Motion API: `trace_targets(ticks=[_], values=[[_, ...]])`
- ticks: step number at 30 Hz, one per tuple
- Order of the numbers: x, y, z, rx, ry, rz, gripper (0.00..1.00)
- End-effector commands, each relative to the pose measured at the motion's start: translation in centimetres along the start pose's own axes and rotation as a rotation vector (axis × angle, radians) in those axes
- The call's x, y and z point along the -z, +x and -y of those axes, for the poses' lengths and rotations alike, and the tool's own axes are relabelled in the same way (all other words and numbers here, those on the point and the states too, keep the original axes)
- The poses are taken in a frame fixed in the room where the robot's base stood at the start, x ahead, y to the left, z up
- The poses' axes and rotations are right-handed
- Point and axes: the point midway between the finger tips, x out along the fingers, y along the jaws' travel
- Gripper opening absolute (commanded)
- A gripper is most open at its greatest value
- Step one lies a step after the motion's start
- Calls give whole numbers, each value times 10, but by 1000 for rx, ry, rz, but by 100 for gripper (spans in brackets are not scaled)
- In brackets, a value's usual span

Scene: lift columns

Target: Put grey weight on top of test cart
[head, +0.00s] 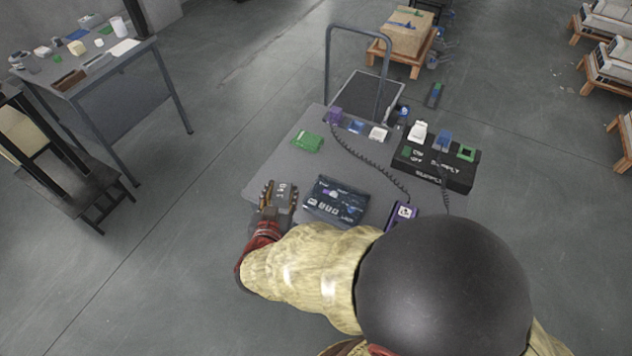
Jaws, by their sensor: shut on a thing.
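My gripper (272,210) is at the near left edge of the grey table (272,163), at the end of my arm. It is shut on a small grey block with pale lettering, which looks like the grey weight (284,192). The fingers partly hide it, and I cannot tell if it touches the tabletop. A cart with a tall blue-grey handle (327,62) and a dark flat top (366,92) stands just beyond the table's far edge. It looks like the test cart. The part of its top that shows looks bare.
A dark printed pouch (336,201) lies right of my gripper. A green block (308,142) and a black supply box (436,166) with a coiled cable are on the table. A pallet with a carton (406,36) stands behind the cart. Another table (120,72) is at left.

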Motion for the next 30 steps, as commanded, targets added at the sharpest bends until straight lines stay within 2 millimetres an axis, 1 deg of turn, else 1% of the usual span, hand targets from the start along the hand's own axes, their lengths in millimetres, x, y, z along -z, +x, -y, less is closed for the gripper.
trace_targets(ticks=[2,5,16,21,25,30], values=[[1,6,3,0,3,-3,0],[-2,21,8,-2,4,-3,0],[-6,92,39,-1,5,-4,0],[-24,120,49,0,2,-4,0],[-33,136,55,1,3,-4,0],[-37,146,58,1,3,-4,0]])
